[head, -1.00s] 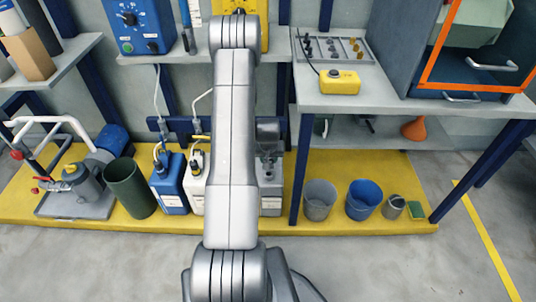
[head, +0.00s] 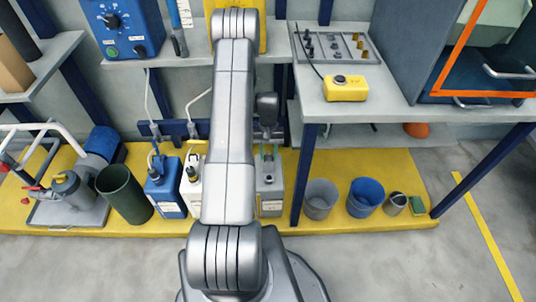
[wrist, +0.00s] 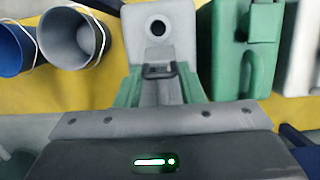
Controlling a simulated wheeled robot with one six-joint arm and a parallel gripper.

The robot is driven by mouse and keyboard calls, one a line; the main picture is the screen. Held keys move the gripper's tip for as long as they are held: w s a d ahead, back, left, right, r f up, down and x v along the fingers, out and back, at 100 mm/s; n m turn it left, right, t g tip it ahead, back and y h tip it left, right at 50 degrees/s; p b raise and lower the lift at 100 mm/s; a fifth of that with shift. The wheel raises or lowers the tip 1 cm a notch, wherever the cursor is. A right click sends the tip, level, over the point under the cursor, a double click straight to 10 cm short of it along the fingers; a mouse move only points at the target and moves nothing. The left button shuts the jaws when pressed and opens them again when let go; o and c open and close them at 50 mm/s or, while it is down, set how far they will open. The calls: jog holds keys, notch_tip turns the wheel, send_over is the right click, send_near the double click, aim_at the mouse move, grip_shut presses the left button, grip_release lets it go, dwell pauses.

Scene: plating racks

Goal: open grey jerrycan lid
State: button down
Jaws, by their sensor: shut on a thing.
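The grey jerrycan (head: 270,188) stands upright on the yellow platform, just right of my arm, which hides its left part. In the wrist view its pale grey top (wrist: 180,43) shows a round dark opening (wrist: 157,27) with no cap over it. My gripper (head: 267,149) is above the jerrycan, pointing down. In the wrist view, the green fingers of my gripper (wrist: 159,90) are shut on a small grey piece with a dark end, seemingly the lid (wrist: 160,71). The lid appears apart from the opening; its exact height above it is hard to tell.
A green jerrycan (wrist: 230,60) stands close beside the grey one. White (head: 191,190) and blue (head: 165,190) jerrycans stand left of my arm. Grey (head: 320,199) and blue (head: 364,197) buckets stand to the right. A table (head: 400,113) with a dark leg is close on the right.

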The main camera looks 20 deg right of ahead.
jog(key=shift+w+d+f+g+b, duration=0.35)
jog(key=shift+w+d+g, duration=0.1)
jog(key=shift+g, duration=0.25)
jog(key=shift+y, duration=0.3)
jog(key=c, duration=1.3)
grip_release()
jog(key=shift+o, duration=1.1)
jog(key=shift+d, duration=0.1)
jog(key=shift+a+r, duration=0.1)
jog(key=shift+a, duration=0.1)
